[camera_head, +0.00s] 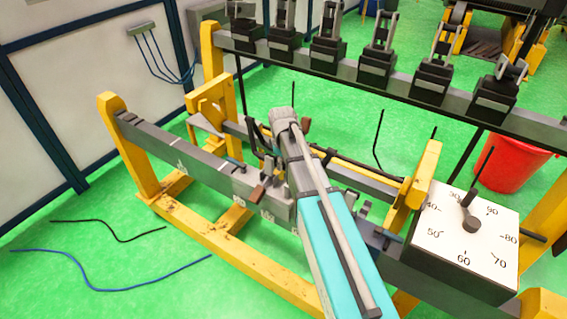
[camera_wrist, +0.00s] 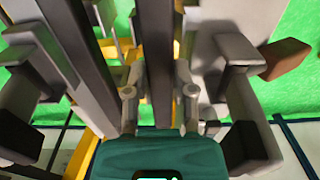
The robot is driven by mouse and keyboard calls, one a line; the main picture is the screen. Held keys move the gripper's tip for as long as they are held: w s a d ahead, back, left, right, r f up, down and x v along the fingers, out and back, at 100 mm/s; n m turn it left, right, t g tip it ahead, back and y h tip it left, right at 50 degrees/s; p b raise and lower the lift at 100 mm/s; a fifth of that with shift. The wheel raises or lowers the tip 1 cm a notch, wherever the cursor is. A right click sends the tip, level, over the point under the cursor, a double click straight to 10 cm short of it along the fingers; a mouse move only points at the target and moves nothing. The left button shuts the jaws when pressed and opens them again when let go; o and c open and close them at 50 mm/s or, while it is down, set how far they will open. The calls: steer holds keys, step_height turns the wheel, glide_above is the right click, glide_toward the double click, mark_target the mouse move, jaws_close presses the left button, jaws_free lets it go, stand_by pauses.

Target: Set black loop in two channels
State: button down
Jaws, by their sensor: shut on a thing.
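My gripper (camera_head: 284,120) is at the far end of my teal and grey arm, over the middle of the grey beams. In the wrist view, its two narrow grey fingers (camera_wrist: 159,92) stand either side of a dark straight strip (camera_wrist: 155,50). It is shut on this strip; I cannot tell whether the strip is part of the black loop. A thin black strand (camera_head: 252,132) curves just left of the gripper in the head view. The two channels are not clear, as my arm hides the middle of the beams.
A numbered dial box (camera_head: 440,232) and a red bucket (camera_head: 505,172) stand right. Black (camera_head: 110,228) and blue (camera_head: 100,287) cables lie on the green floor.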

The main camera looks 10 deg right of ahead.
steer(key=shift+f, duration=0.35)
steer(key=shift+f+b, duration=0.35)
steer(key=shift+b, duration=0.25)
steer(key=shift+f, duration=0.1)
steer(key=shift+c, duration=1.8)
jaws_free()
steer(key=o, duration=0.4)
steer(key=shift+c, duration=0.2)
